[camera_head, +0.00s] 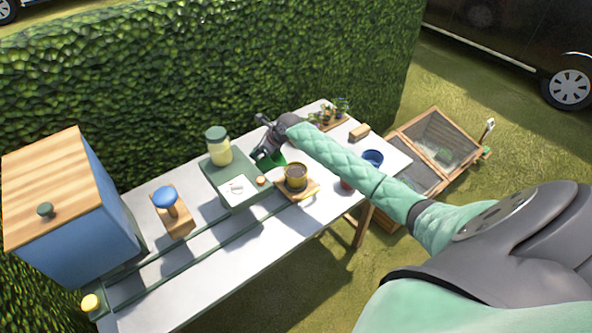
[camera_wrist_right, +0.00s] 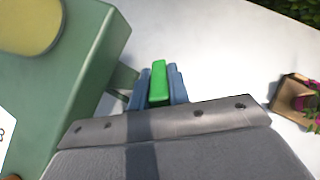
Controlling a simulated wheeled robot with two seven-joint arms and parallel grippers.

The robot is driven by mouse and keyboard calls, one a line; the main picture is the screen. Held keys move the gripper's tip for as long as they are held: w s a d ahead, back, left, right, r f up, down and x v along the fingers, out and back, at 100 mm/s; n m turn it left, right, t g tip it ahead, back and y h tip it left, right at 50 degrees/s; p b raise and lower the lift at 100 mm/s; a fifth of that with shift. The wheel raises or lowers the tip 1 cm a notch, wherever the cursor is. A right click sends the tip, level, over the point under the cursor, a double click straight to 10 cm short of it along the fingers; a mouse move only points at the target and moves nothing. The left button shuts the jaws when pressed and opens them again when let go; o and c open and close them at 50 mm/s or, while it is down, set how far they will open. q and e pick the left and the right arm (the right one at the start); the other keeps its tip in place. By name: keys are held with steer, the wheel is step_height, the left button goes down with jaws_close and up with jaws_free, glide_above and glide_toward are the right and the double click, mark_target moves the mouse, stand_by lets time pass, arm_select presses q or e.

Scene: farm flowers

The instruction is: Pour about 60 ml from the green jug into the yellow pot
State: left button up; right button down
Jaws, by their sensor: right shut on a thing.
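The green jug (camera_head: 279,159) is partly hidden behind my right gripper and arm in the head view. My right gripper (camera_head: 266,152) is shut on it. In the right wrist view a bright green part of the jug (camera_wrist_right: 158,80) sits between the two blue-grey fingers. The yellow pot (camera_head: 296,184) has a dark top and stands upright on a small wooden board. The jug is behind and a little left of the pot, apart from it. I cannot tell whether the jug is tilted or touches the table. My left gripper is not in view.
A green box-shaped station (camera_head: 235,199) with a jar (camera_head: 218,147) of yellowish content stands left of the pot. A blue bowl (camera_head: 372,158) and potted flowers (camera_head: 331,112) are to the right. A blue cabinet (camera_head: 75,225) fills the left end.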

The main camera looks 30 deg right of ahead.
steer(key=shift+w+a+f, duration=0.25)
steer(key=shift+w+f, duration=0.1)
steer(key=shift+w+a+g+h, duration=0.2)
steer(key=shift+g+h, duration=0.1)
steer(key=shift+g, duration=0.2)
steer(key=shift+w+a+r+g+h, duration=0.25)
steer(key=shift+w+a+g+h, duration=0.1)
steer(key=shift+w+h, duration=0.1)
steer(key=shift+r, duration=0.3)
steer(key=w+a+r+g+h, duration=0.2)
steer(key=w+r+g+h, duration=0.1)
steer(key=r, duration=0.6)
steer(key=shift+a+r+g, duration=0.2)
steer(key=shift+a+g, duration=0.15)
steer(key=shift+g, duration=0.3)
steer(key=shift+w+h, duration=0.15)
steer(key=shift+h, duration=0.2)
